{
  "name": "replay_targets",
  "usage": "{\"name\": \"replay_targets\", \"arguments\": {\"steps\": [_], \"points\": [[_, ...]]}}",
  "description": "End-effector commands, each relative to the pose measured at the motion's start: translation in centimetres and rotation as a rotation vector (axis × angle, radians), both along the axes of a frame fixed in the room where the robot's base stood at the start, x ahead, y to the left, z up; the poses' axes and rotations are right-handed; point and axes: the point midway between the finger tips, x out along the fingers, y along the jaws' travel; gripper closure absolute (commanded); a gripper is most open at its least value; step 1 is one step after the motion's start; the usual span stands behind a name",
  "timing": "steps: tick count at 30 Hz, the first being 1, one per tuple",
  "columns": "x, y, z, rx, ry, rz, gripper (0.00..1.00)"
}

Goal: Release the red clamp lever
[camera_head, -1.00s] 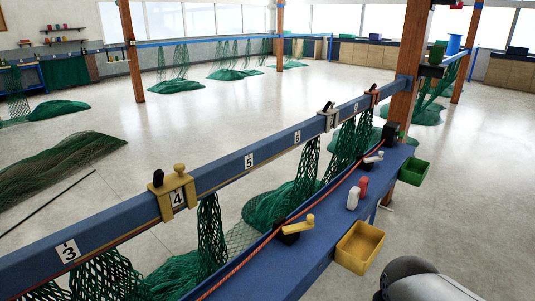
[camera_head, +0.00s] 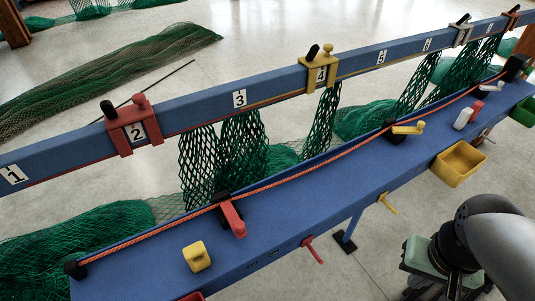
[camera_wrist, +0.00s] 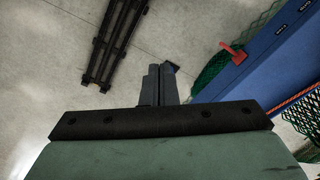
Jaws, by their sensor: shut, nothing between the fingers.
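A red clamp lever (camera_head: 234,217) lies on the blue bench, extending from a black block at the orange rope toward the front. Another red lever (camera_head: 313,250) hangs from the bench's front edge, and a red lever on the blue edge also shows in the wrist view (camera_wrist: 233,53). A red clamp (camera_head: 134,132) with a black and a red knob sits over the rail at number 2. The frames do not settle which one the task means. My gripper (camera_wrist: 160,82) is shut and empty in the wrist view, pointing past the bench, apart from the red lever. Its fingers are not visible in the head view.
The blue bench (camera_head: 290,215) carries a yellow block (camera_head: 197,256), a yellow lever (camera_head: 408,129) and small bottles. A yellow bin (camera_head: 459,164) and a yellow handle (camera_head: 388,203) are at its front. The numbered rail (camera_head: 200,105) with green nets runs behind.

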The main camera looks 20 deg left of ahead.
Motion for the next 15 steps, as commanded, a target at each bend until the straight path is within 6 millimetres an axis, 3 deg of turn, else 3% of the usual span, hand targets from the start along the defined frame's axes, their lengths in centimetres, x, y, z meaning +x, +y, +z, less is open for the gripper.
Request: {"name": "replay_targets", "arguments": {"steps": [5,8,11,15], "points": [[1.2,1.5,0.0,0.009,0.000,0.117,1.00],[3.2,4.6,0.1,0.027,0.001,0.338,1.00],[5.4,9.7,0.3,0.056,-0.001,0.667,1.00],[6.6,19.1,0.6,0.120,-0.018,1.194,1.00]]}}
